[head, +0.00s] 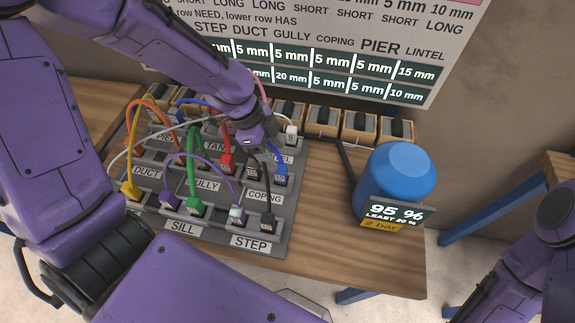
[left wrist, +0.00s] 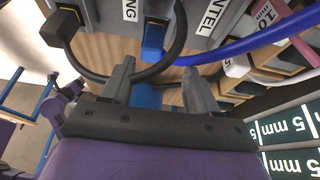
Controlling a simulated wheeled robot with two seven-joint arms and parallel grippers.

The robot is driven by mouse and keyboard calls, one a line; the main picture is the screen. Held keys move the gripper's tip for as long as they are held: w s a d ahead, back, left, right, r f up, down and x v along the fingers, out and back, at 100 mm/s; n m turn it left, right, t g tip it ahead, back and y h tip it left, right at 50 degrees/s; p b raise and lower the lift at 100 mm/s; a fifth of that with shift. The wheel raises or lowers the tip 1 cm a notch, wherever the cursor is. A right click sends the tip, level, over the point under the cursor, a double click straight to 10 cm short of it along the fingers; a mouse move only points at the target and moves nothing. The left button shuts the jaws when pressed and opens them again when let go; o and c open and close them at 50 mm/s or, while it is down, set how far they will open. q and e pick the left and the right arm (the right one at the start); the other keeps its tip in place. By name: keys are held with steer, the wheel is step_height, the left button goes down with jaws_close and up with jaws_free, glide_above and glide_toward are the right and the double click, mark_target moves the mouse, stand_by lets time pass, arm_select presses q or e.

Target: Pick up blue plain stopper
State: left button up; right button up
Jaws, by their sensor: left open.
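A small blue plug-like block (head: 281,179) sits in the board beside the COPING label. It also shows in the left wrist view (left wrist: 153,40), beyond my fingertips. A blue cable runs close to it, so I cannot tell whether it is a plain stopper or a cable plug. My left gripper (head: 270,148) is above the board's right side, just up and left of this block. In the left wrist view its two fingers (left wrist: 160,72) are apart, with nothing gripped between them. My right arm shows at the lower right, but its gripper is out of frame.
The labelled board (head: 215,240) is crowded with coloured plugs and looping cables, including a black cable (left wrist: 172,58) crossing near my left fingers. A blue tank (head: 398,180) stands to the right. Several wooden boxes (head: 358,127) line the back. Bare tabletop (head: 330,245) lies between board and tank.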

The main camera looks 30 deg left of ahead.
mark_target(281, 168)
arm_select(q)
steer(key=shift+s+d+f, duration=0.2)
steer(key=shift+s+f, duration=0.15)
steer(key=shift+f, duration=0.1)
steer(key=shift+s+d+f, duration=0.2)
steer(key=shift+s+f, duration=0.1)
steer(key=shift+f, duration=0.15)
steer(key=x, duration=0.4)
steer(key=p+x, duration=0.1)
steer(key=x, duration=0.1)
steer(key=shift+w+d+r, duration=0.1)
steer(key=shift+w+d, duration=0.05)
steer(key=shift+w, duration=0.15)
steer(key=shift+s+r, duration=0.15)
steer(key=shift+s, duration=0.1)
steer(key=shift+c, duration=0.3)
steer(key=shift+w, duration=0.1)
steer(key=c, duration=1)
